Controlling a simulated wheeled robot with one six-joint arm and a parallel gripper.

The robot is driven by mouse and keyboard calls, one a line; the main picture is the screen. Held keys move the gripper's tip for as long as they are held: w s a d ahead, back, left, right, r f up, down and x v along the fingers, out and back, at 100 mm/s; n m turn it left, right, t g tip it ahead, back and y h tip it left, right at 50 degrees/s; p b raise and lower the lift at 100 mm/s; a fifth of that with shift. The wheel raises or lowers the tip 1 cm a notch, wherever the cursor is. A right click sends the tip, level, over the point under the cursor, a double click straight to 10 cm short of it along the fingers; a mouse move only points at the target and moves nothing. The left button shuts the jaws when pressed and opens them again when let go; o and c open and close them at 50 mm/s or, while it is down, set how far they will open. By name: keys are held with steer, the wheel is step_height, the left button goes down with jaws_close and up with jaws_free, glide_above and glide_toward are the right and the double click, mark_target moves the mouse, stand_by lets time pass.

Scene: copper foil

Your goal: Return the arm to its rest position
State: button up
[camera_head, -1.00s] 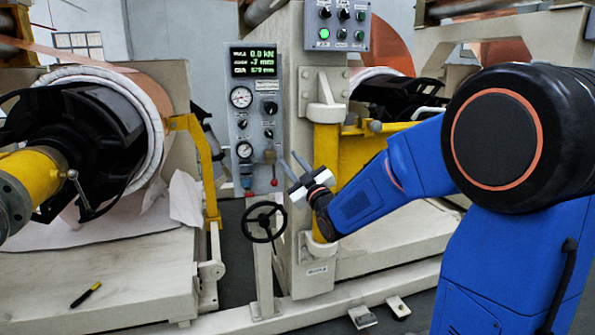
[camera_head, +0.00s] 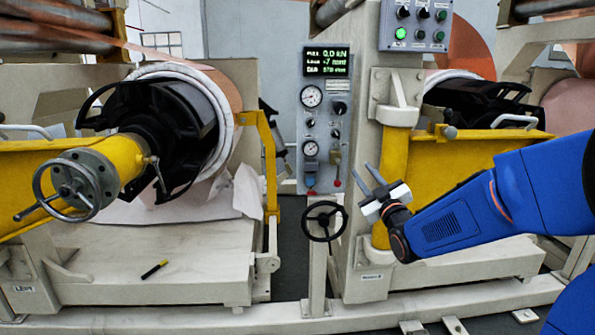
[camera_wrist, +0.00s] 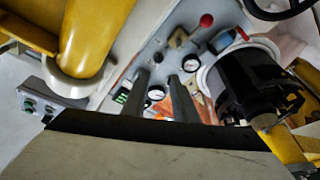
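My gripper (camera_head: 368,175) is at the end of my blue arm, right of centre in the head view. Its two grey fingers stand apart and point up and left, with nothing between them. In the wrist view the two fingers (camera_wrist: 156,98) are also apart and empty. My gripper appears in front of the yellow post (camera_head: 394,175) and to the right of the gauge panel (camera_head: 324,125). I cannot tell the exact distance to either.
A black handwheel (camera_head: 324,221) stands below the panel. A copper roll (camera_head: 225,88) on a yellow shaft with a grey handwheel (camera_head: 72,188) is at left. Grey floor shows between the machine bases.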

steer(key=s+d+f+m+g+h, duration=0.1)
steer(key=s+f+g, duration=0.4)
steer(key=s, duration=0.8)
steer(key=s+f+m+g+h, duration=0.1)
steer(key=s+f+m+g, duration=0.3)
steer(key=s, duration=0.9)
steer(key=s+d+f+m+g+h, duration=0.1)
steer(key=s+f+m+g+h, duration=0.1)
steer(key=s+f+g, duration=0.5)
steer(key=s+f+m, duration=0.1)
steer(key=s, duration=0.5)
steer(key=shift+s+d, duration=0.3)
steer(key=shift+s, duration=0.1)
